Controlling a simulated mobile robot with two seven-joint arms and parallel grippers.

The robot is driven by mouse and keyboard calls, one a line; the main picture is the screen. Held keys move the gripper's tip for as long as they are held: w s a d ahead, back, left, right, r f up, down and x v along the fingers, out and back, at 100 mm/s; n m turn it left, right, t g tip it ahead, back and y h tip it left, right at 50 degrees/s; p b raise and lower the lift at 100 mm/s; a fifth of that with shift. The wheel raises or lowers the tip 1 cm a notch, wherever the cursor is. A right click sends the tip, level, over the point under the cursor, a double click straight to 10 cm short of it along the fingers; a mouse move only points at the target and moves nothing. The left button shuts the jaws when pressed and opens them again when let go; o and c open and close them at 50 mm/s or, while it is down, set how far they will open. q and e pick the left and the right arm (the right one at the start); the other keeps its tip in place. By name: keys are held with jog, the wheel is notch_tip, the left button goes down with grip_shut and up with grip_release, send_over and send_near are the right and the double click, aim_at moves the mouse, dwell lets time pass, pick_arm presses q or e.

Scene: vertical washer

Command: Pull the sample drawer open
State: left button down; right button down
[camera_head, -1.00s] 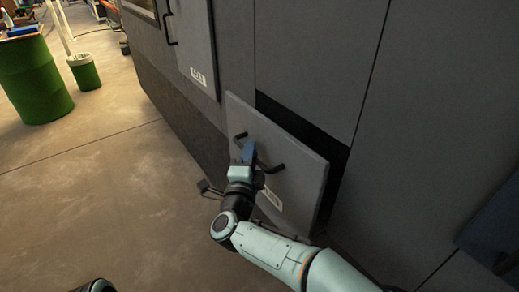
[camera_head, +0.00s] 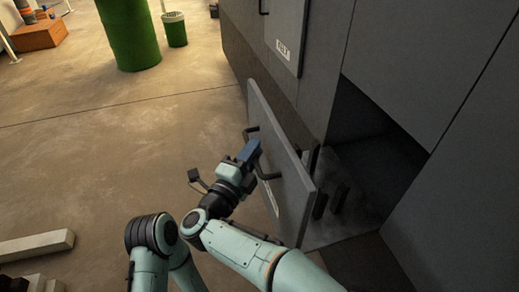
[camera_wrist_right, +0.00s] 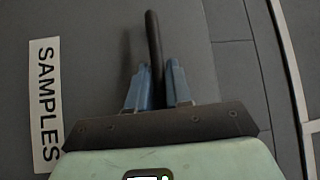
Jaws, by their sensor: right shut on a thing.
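The sample drawer (camera_head: 283,165) stands pulled out from the grey machine, its front panel well clear of the opening. Its black bar handle (camera_head: 268,172) is on the front face. My right gripper (camera_head: 252,152) is at the handle, its blue fingers shut on the bar. In the right wrist view, the handle (camera_wrist_right: 154,45) runs between the two blue fingertips (camera_wrist_right: 158,75), beside a white "SAMPLES" label (camera_wrist_right: 47,100). Inside the drawer, dark upright pieces (camera_head: 328,200) stand on a grey tray floor (camera_head: 345,222). My left gripper is not in view.
The grey machine body (camera_head: 400,60) rises behind the drawer, with another labelled panel (camera_head: 285,30) at upper left. A green barrel (camera_head: 128,30) and a small green bin (camera_head: 174,30) stand far off. Pale beams (camera_head: 38,245) lie at lower left. The floor before the drawer is clear.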

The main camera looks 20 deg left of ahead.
jog(key=c, duration=1.2)
grip_release()
jog(key=shift+o, duration=0.2)
